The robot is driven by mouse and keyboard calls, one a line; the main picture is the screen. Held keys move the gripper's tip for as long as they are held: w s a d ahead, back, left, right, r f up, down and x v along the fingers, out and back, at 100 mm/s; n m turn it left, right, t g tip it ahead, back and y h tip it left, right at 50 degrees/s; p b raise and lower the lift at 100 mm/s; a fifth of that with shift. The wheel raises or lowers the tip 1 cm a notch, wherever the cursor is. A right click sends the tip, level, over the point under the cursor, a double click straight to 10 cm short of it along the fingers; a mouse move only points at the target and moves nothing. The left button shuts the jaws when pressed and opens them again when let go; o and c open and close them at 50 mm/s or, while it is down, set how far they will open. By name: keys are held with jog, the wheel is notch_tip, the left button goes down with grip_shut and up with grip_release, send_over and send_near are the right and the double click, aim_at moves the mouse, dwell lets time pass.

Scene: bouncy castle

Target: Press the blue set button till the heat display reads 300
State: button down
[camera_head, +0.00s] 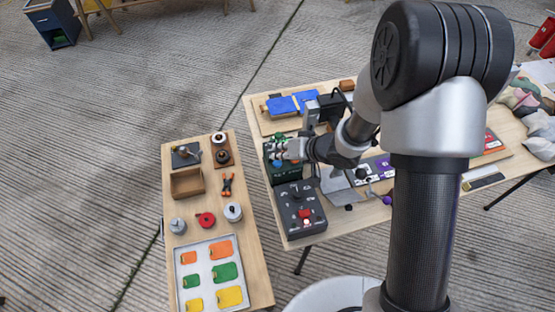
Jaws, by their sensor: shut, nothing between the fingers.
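A dark green box-shaped device (285,175) stands near the left edge of the right-hand table. My gripper (275,151) is shut and empty, reaching in from the right over the upper part of this device. The fingertips are close to its face; I cannot tell whether they touch it. The gripper and wrist cover much of that face. The blue set button and the heat display cannot be made out in this view, and no reading is legible.
A dark grey control box (290,225) with a red switch stands just in front of the green device. A blue roll-like object (291,103) lies behind on a wooden board. The left table (250,270) holds a tray of coloured tags (180,262), spools, pliers (227,185) and a wooden box (187,184).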

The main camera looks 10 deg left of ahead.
notch_tip(320, 180, up, 5)
jog(key=p, duration=0.6)
dwell(2.1)
